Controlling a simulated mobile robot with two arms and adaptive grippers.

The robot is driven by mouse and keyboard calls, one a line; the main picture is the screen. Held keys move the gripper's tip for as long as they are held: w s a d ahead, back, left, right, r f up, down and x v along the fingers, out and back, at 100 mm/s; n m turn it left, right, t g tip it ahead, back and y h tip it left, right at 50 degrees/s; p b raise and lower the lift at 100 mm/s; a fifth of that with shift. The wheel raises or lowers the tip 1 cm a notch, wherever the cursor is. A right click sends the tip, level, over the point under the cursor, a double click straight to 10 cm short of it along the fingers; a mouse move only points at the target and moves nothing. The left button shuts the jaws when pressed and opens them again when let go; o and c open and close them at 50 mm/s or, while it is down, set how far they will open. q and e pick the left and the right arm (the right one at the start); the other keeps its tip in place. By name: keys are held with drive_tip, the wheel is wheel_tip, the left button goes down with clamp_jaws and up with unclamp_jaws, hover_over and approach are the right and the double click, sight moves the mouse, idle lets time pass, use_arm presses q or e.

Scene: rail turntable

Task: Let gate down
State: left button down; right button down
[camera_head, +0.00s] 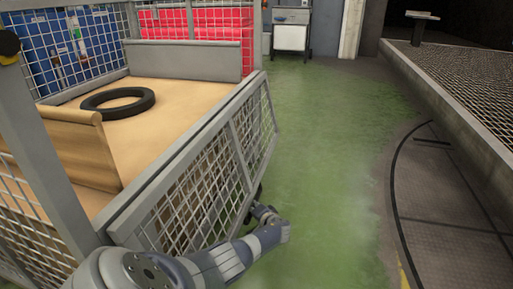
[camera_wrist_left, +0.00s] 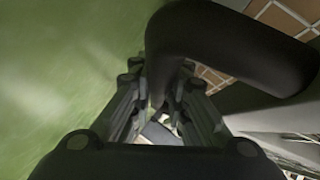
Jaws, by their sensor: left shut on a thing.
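The gate (camera_head: 205,180) is a grey-framed wire mesh panel on the near side of a mesh cage. It hangs tilted outward, its top edge level with the cage's wooden floor. My left gripper (camera_head: 262,212) is at the gate's outer lower edge, above the green floor. In the left wrist view a thick dark bent handle (camera_wrist_left: 230,42) runs between the fingers of my left gripper (camera_wrist_left: 160,85), which is shut on it. The far fingertips are partly hidden behind the handle. My right gripper is not in view.
Blue and red crates (camera_head: 205,24) stand behind the mesh. Green floor (camera_head: 335,150) is clear right of the gate, up to a dark curved floor plate (camera_head: 440,205).

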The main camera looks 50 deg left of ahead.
use_arm(q)
drive_tip(key=c, duration=1.5)
unclamp_jaws()
drive_tip(key=shift+r, duration=0.1)
drive_tip(key=shift+c, duration=0.2)
drive_tip(key=v, duration=1.2)
